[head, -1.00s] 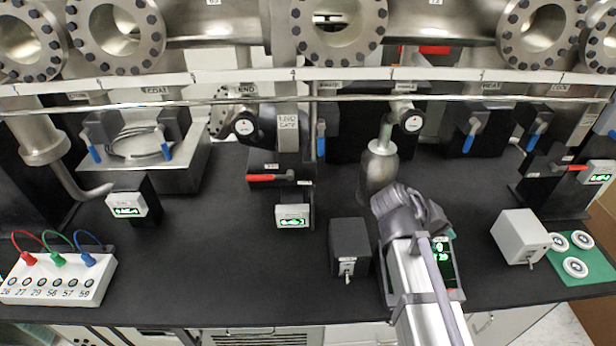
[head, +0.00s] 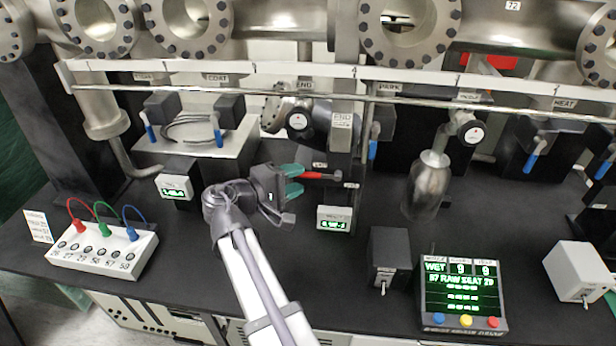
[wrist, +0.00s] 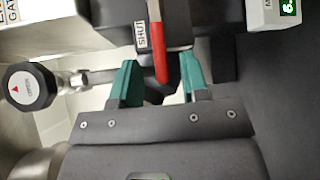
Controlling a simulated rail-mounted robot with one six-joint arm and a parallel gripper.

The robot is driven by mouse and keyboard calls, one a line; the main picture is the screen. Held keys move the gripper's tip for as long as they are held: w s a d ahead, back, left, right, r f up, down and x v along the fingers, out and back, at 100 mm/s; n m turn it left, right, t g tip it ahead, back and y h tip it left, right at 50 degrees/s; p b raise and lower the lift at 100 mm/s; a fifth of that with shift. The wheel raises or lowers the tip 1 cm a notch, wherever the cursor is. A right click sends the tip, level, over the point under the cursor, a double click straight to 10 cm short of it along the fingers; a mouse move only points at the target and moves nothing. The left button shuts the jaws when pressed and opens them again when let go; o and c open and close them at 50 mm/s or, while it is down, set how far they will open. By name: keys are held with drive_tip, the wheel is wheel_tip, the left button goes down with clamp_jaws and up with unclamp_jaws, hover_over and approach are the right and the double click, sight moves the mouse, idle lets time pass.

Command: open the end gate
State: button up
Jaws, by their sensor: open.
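The end gate's red lever (head: 322,176) sticks out to the left from a dark block below the END GATE label (head: 342,122). In the wrist view the red lever (wrist: 156,45) runs beside a plate marked SHUT (wrist: 141,37). My gripper (head: 297,180) is at the lever's left end, its green fingers open. In the wrist view the lever's tip lies between the two fingers of my gripper (wrist: 159,78), with gaps on both sides. I see no contact.
A black round knob (head: 298,122) sits above left of the lever; it also shows in the wrist view (wrist: 30,87). A small green display (head: 334,218) stands below the lever. A metal flask (head: 429,185) hangs to the right. The black bench is clear around my forearm.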

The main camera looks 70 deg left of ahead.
sight(304, 176)
drive_tip(key=x, duration=0.4)
clamp_jaws()
idle(0.4)
